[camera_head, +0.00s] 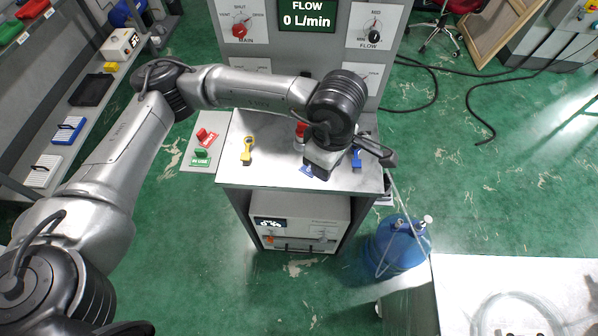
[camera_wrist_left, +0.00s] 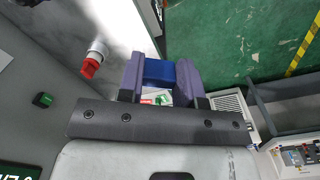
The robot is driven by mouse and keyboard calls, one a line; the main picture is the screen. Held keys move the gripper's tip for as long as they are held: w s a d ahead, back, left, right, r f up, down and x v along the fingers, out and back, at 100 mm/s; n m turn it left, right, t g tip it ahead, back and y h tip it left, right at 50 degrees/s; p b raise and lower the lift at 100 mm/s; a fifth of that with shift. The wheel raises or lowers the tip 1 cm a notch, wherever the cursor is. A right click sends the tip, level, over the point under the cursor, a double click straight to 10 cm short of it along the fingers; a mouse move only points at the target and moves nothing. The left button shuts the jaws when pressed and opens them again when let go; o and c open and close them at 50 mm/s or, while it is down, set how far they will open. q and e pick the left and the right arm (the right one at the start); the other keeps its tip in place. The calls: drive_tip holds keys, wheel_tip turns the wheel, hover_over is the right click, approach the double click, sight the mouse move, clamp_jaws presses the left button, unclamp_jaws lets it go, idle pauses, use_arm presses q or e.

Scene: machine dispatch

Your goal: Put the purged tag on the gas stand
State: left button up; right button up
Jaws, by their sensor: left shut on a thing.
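My left gripper (camera_head: 348,158) is low over the right part of the grey counter of the gas stand (camera_head: 270,172). In the left wrist view, its two fingers (camera_wrist_left: 160,64) are shut on a blue tag (camera_wrist_left: 161,73). A blue piece (camera_head: 356,159) also shows beside the gripper in the head view. I cannot read any lettering on it, and the hand hides part of it. A second small blue patch (camera_head: 306,170) shows at the gripper's left. My right gripper is not in view.
A yellow tag (camera_head: 247,150) stands on the counter's left part. A side board (camera_head: 186,160) holds a red tag (camera_head: 207,137) and a green tag (camera_head: 202,157). A red-capped fitting (camera_wrist_left: 91,68) is near the gripper. The flow panel (camera_head: 345,70) rises behind. A blue cylinder (camera_head: 398,250) stands right.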

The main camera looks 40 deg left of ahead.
use_arm(q)
drive_tip(key=f+n, duration=0.1)
drive_tip(key=n, duration=0.3)
drive_tip(key=n+p, duration=0.1)
drive_tip(key=n, duration=0.3)
drive_tip(key=f+n, duration=0.1)
drive_tip(key=n, duration=0.3)
drive_tip(key=shift+w+f+n+p, duration=0.2)
drive_tip(key=shift+f+n+p, duration=0.1)
drive_tip(key=shift+f+p, duration=0.1)
drive_tip(key=n, duration=0.2)
drive_tip(key=f+n, duration=0.1)
drive_tip(key=n, duration=0.2)
drive_tip(key=shift+a+p, duration=0.2)
drive_tip(key=shift+p, duration=0.2)
drive_tip(key=n, duration=0.2)
drive_tip(key=n+p, duration=0.2)
drive_tip(key=n, duration=1.2)
hover_over(294, 171)
wheel_tip(294, 171, down, 11)
drive_tip(key=shift+f, duration=0.1)
drive_tip(key=shift+f+b, duration=0.3)
drive_tip(key=shift+f, duration=1.7)
